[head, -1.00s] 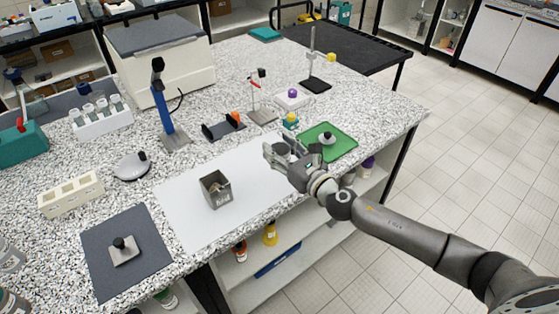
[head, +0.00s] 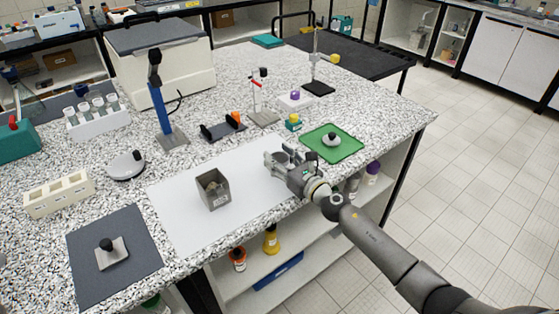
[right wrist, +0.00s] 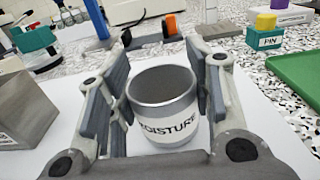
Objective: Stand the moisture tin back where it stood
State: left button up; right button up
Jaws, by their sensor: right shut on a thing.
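The moisture tin (right wrist: 162,103) is a grey metal cup with a white MOISTURE label. In the right wrist view it is upright and open-topped, between the two fingers of my right gripper (right wrist: 158,95), which is shut on it. In the head view my right gripper (head: 276,160) is over the right end of the white sheet (head: 180,215), and the tin is hidden by the fingers. I cannot tell whether the tin's base touches the sheet. My left gripper is not in view.
A grey open box (head: 213,192) stands on the sheet, left of the gripper. A green mat (head: 345,151) with a knobbed weight lies to the right. A teal PIN block (head: 293,122) stands behind. The sheet's front left part is clear.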

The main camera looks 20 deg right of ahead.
jog(key=shift+f, duration=0.1)
jog(key=o, duration=0.4)
jog(key=shift+c, duration=0.2)
jog(key=o, duration=0.5)
jog(key=shift+c, duration=0.2)
